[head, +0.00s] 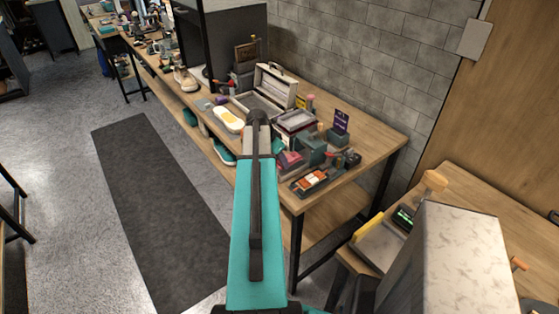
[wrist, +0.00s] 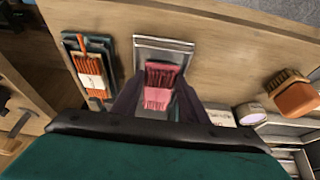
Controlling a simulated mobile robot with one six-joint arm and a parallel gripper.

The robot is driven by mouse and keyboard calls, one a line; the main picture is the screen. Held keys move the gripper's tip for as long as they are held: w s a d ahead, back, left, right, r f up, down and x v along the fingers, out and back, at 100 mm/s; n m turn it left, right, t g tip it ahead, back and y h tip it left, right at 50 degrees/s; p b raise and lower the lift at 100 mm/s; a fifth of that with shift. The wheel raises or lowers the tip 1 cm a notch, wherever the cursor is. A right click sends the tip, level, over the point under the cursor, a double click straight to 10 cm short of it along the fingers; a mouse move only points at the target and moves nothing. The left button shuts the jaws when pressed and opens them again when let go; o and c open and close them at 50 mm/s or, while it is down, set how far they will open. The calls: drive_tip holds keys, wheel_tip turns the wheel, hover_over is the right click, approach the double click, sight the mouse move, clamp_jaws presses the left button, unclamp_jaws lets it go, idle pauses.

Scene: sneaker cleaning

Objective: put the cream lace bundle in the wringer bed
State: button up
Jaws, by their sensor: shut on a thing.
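My gripper (wrist: 158,102) reaches up from the bottom of the wrist view, with its two dark fingers on either side of a ribbed pink-and-red bundle (wrist: 160,78). It is shut on this bundle, which looks pink rather than cream. Behind the bundle is a pale metal-rimmed tray (wrist: 163,45); I cannot tell whether the bundle touches it. Another bundle, cream with orange-red (wrist: 90,80), lies in a dark tray to the left. I cannot clearly make out which thing is the wringer bed. In the head view my teal arm hides the gripper.
A brown brush (wrist: 292,93) lies at the right of the wrist view. In the head view the bench (head: 375,135) carries an open case (head: 275,88), a yellow-and-white sole (head: 229,119), a purple sign (head: 341,121) and a tray of orange-red pieces (head: 312,180).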

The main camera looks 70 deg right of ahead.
drive_tip(key=shift+f+b, duration=0.55)
drive_tip(key=shift+f, duration=0.05)
drive_tip(key=o, duration=1.1)
drive_tip(key=shift+r, duration=0.15)
drive_tip(key=shift+r+p, duration=0.65)
drive_tip(key=shift+p, duration=0.05)
drive_tip(key=shift+w+a+r+b, duration=0.1)
drive_tip(key=shift+a+r+b, duration=0.1)
drive_tip(key=shift+b, duration=0.15)
drive_tip(key=b+v, duration=0.3)
drive_tip(key=v, duration=0.8)
drive_tip(key=shift+r, duration=0.1)
